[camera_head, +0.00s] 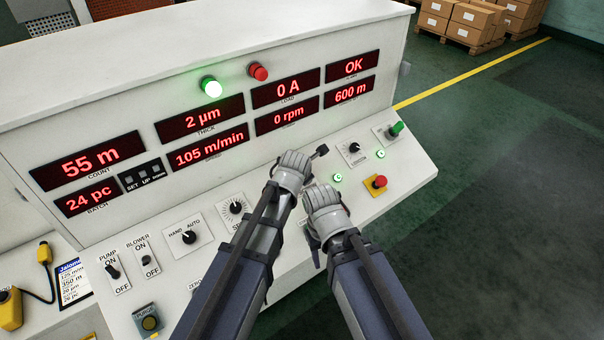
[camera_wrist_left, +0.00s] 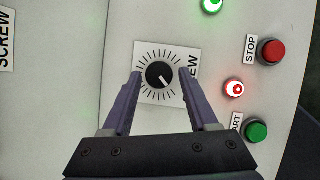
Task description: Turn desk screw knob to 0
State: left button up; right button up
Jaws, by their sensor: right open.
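In the left wrist view, a round black knob (camera_wrist_left: 159,75) with a white pointer line sits on a white square plate with tick marks. The pointer line is directed to the lower right. Part of its label shows as "EW"; the rest is hidden. My left gripper (camera_wrist_left: 160,78) is open, with one finger on each side of the knob and a gap visible on both sides. In the head view my left gripper (camera_head: 304,164) is over the panel and I cannot make out this knob there. My right gripper (camera_head: 312,236) is open, beside and nearer than the left one.
A red STOP button (camera_wrist_left: 271,51) and a green START button (camera_wrist_left: 256,130) stand right of the knob. A yellow-based red button (camera_head: 378,183), a HAND/AUTO knob (camera_head: 189,237) and a scale knob (camera_head: 236,207) are on the sloped panel. Red displays (camera_head: 207,146) line the upright face.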

pick_arm(q)
jog(key=shift+o, duration=0.8)
jog(key=shift+r, duration=0.15)
jog(key=p+v, duration=0.6)
jog(key=v, duration=0.1)
jog(key=shift+s, duration=0.25)
jog(key=shift+r, duration=0.15)
jog(key=shift+s, duration=0.1)
